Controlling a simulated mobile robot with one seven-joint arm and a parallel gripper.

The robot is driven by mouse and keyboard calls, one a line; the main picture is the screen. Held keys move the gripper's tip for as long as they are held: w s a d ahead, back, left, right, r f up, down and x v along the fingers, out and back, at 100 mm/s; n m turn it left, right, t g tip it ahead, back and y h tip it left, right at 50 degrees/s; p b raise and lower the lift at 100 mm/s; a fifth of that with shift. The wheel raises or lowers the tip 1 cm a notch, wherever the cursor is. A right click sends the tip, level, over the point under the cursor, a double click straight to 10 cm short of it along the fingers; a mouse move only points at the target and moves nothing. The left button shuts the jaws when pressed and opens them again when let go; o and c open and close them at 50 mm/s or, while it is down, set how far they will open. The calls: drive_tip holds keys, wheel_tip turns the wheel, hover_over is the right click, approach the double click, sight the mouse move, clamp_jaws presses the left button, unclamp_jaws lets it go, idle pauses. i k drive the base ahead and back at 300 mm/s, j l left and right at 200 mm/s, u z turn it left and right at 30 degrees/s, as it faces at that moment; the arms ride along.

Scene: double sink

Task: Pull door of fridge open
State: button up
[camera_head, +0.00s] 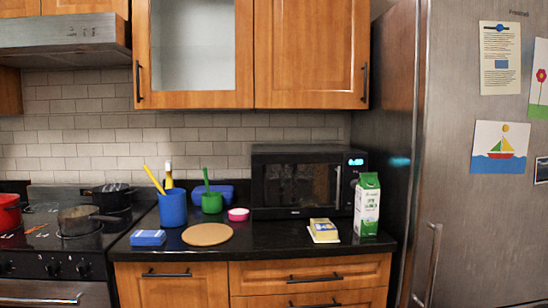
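The fridge (460,190) is a tall stainless steel body that fills the right side of the view. Its door front carries papers and drawings and looks shut. A vertical metal handle (433,262) stands at the lower left of the front. A long vertical bar, which looks like an upper handle (416,80), runs along the front's left edge from the top. The fridge's top, bottom and right side are cut off by the picture edge. My gripper and arm are not in view.
Left of the fridge is a black counter (275,237) with a microwave (300,182), a milk carton (367,205), a butter dish (323,230) and blue and green cups. Wooden drawers (310,275) lie below. A stove (60,240) is at far left. The floor is not visible.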

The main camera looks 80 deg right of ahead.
sight(474, 241)
drive_tip(key=z, duration=3.9)
drive_tip(key=i+l+u, duration=0.1)
drive_tip(key=i+l, duration=0.35)
drive_tip(key=l, duration=0.1)
